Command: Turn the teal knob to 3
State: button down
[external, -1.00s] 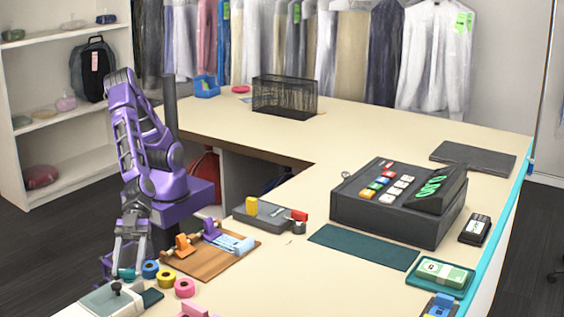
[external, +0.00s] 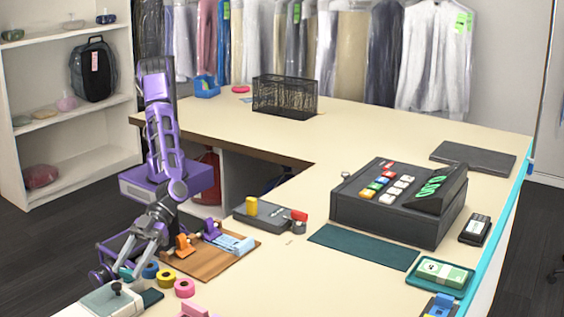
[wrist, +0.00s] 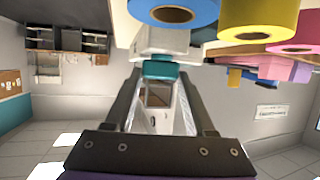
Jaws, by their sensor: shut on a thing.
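The teal knob (wrist: 160,70) sits on a pale box-like unit (wrist: 160,43) in the wrist view. My gripper (wrist: 160,78) has one finger on each side of the knob and is shut on it. In the external view the knob (external: 126,272) shows as a small teal patch at the counter's left edge, beside the pale unit (external: 100,301) with a black-handled top. My gripper (external: 120,271) reaches it from the left and low down, partly hidden by my own arm. No numbers or pointer can be read, so the knob's setting cannot be told.
Blue (external: 150,270), yellow (external: 166,276) and pink (external: 184,288) tape rolls stand close to the knob. A wooden board (external: 215,262) with orange and purple holders lies behind them. A black cash register (external: 400,205) stands to the right.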

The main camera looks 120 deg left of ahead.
jog(key=shift+f, duration=0.15)
jog(key=shift+c, duration=1.2)
grip_release()
jog(key=p+v, duration=0.1)
jog(key=v, duration=1.6)
jog(key=shift+a, duration=0.25)
jog(key=shift+w+r, duration=0.15)
jog(key=shift+r, duration=0.1)
